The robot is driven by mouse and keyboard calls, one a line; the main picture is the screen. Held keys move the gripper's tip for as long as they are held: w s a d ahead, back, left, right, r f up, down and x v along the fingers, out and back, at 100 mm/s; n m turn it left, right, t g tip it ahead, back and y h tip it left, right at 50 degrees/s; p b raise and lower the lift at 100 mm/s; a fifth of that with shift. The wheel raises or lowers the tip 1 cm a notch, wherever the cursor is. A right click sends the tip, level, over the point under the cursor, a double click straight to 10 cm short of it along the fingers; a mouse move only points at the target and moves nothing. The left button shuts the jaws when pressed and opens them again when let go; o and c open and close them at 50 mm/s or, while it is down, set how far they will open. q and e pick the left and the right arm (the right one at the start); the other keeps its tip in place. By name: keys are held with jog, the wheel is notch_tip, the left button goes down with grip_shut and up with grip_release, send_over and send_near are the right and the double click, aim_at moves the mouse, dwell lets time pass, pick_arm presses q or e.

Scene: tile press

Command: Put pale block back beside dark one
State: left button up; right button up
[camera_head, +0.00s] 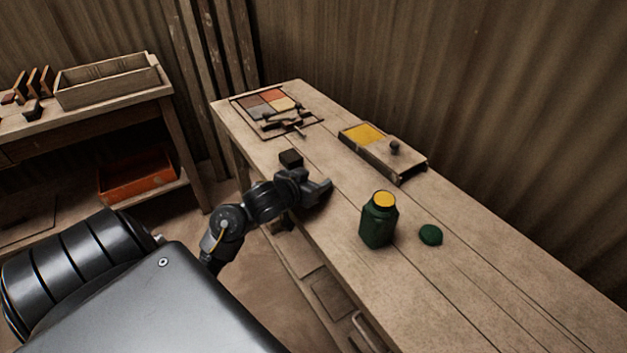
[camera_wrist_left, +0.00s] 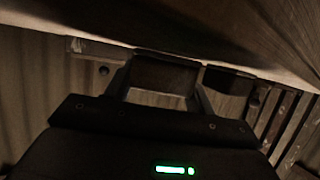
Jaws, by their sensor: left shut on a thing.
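My left gripper (camera_head: 318,188) is low over the near-left edge of the workbench, just in front of the dark block (camera_head: 290,158). In the left wrist view the gripper (camera_wrist_left: 162,88) is shut on a block (camera_wrist_left: 165,74), which I take for the pale one; its face looks brown in shadow. The dark block (camera_wrist_left: 228,79) shows close to the right of the held block there. In the head view the held block is hidden by the gripper. Whether it touches the bench I cannot tell. My right gripper is not in view.
An open green jar (camera_head: 376,229) with yellow contents and a green cap (camera_head: 430,235) stand to the right. A wooden box (camera_head: 408,165) with yellow in it and a dark knob lies behind. A frame of coloured tiles (camera_head: 273,97) is at the far end.

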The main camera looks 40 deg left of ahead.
pick_arm(q)
jog(key=shift+f, duration=0.2)
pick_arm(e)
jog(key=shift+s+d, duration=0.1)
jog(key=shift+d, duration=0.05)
pick_arm(q)
jog(key=o, duration=1)
jog(key=shift+o, duration=0.4)
jog(key=shift+r, duration=0.15)
jog(key=shift+s+r, duration=0.2)
jog(key=shift+r, duration=0.05)
jog(key=p+v, duration=0.2)
jog(key=v, duration=0.5)
jog(key=p+v, duration=0.2)
jog(key=v, duration=0.1)
jog(key=shift+w, duration=0.1)
jog(key=shift+p+v, duration=0.4)
jog(key=shift+v, duration=0.4)
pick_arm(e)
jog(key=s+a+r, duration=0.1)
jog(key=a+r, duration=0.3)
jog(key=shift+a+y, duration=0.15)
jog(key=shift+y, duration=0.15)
